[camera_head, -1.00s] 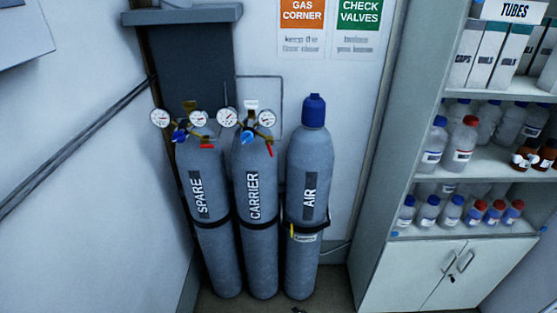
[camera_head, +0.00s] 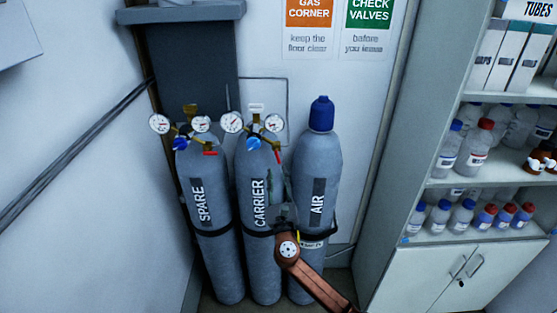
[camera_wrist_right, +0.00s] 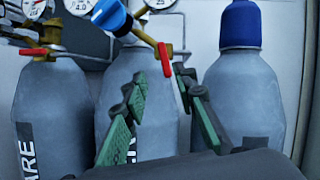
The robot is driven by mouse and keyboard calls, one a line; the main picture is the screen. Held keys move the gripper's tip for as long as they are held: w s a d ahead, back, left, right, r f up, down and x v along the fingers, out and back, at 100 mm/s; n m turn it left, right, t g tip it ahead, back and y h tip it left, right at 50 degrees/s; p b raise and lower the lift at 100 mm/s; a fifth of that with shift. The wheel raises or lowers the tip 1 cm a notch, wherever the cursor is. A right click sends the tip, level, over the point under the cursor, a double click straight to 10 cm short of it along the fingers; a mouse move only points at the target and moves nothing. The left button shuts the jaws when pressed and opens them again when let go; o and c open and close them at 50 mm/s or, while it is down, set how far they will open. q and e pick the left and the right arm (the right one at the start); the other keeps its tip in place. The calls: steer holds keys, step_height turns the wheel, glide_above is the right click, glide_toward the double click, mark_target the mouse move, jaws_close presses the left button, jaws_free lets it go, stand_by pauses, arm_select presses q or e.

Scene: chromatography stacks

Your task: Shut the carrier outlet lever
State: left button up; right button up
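The carrier cylinder (camera_head: 250,170) is the middle one of three grey cylinders. Its regulator has a blue knob (camera_head: 253,143) and a small red outlet lever (camera_head: 278,155). In the right wrist view this red lever (camera_wrist_right: 165,58) points down along the cylinder, at the end of a brass outlet. My right gripper (camera_head: 279,178) is in front of the carrier cylinder, below the lever. In the right wrist view its green-padded fingers (camera_wrist_right: 160,78) are open and apart, with the lever just beyond and between their tips. My left gripper is not in view.
The spare cylinder (camera_head: 195,170) stands left, its red lever (camera_head: 211,153) lying sideways. The blue-capped air cylinder (camera_head: 318,160) stands right, close to my gripper. Gauges (camera_head: 232,122) crowd the cylinder tops. A bottle shelf (camera_head: 430,235) stands further right.

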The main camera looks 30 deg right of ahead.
mark_target(278, 162)
steer(key=x, duration=0.3)
steer(key=d+x, duration=0.1)
steer(key=x, duration=0.2)
steer(key=shift+w+d, duration=0.1)
steer(key=shift+w, duration=0.05)
steer(key=shift+c, duration=0.4)
steer(key=c, duration=0.6)
jaws_close()
steer(key=shift+f, duration=0.1)
